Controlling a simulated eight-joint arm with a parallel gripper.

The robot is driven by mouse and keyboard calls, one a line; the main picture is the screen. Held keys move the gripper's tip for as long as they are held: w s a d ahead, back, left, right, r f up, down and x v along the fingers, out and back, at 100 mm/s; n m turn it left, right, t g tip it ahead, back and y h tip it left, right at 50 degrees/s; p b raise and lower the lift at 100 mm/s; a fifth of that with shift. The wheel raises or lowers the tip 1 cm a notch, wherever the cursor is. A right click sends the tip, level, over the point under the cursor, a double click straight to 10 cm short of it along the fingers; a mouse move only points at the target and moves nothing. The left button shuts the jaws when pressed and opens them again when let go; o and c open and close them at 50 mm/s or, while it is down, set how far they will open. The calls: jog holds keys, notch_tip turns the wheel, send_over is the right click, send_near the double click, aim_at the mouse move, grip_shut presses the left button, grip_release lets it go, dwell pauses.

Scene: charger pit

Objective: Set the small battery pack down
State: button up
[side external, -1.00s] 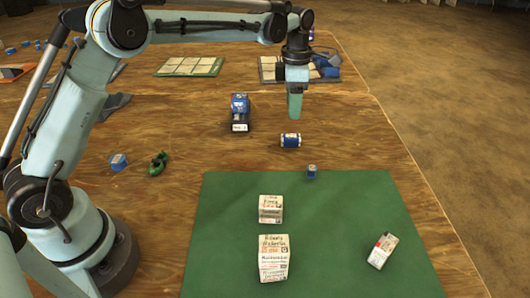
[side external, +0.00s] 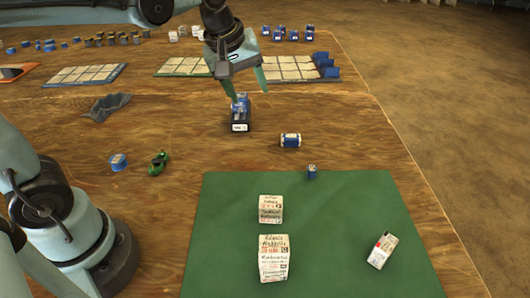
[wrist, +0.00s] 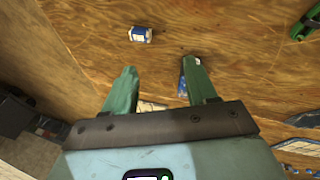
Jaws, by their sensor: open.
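Several small blue packs are in view, and I cannot tell which one the task means. A blue-and-white pack (side external: 290,140) lies on its side on the bare wood; it also shows in the wrist view (wrist: 141,34). A smaller blue pack (side external: 311,171) stands at the green mat's back edge. A black block with a white label (side external: 240,126) stands on the wood with a blue pack (side external: 241,101) at its back.
The green mat (side external: 340,215) holds two printed boxes (side external: 273,258) and a tilted white box (side external: 382,250). A blue pack (side external: 118,162) and a green object (side external: 157,164) lie at left. A grey cloth (side external: 108,107) and gridded trays (side external: 85,75) lie farther back. Wood right of the block is mostly clear.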

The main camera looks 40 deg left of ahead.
jog(key=s+f+m+t, duration=0.3)
jog(key=s+f+m, duration=0.2)
jog(key=s+m, duration=0.5)
jog(key=shift+a+m, duration=0.4)
jog(key=shift+m, duration=0.2)
dwell(0.5)
